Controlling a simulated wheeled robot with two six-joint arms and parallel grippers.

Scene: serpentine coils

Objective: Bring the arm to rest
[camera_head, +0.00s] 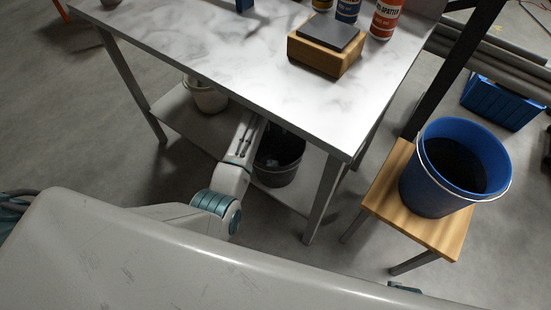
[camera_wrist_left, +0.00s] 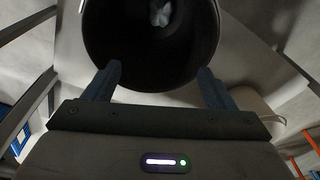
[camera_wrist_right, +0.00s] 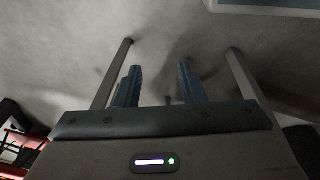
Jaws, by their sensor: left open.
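My left arm (camera_head: 235,180) reaches under the table's front edge, beside a dark bucket (camera_head: 282,170); the tabletop hides its far end in the head view. In the left wrist view my left gripper (camera_wrist_left: 158,72) is open, with nothing between its fingers. The round dark mouth of a bucket (camera_wrist_left: 150,55) lies just past the fingertips, with a small pale crumpled thing (camera_wrist_left: 160,12) inside. My right gripper (camera_wrist_right: 160,68) shows in the right wrist view, open and empty above grey floor; I cannot make it out in the head view.
The marble-topped table (camera_head: 210,45) carries a wooden block (camera_head: 325,58) with a dark slab and several cans. A pale pot (camera_head: 205,96) stands on its lower shelf. A blue bucket (camera_head: 430,190) sits on a wooden stool (camera_head: 385,195) at right. Floor at left is clear.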

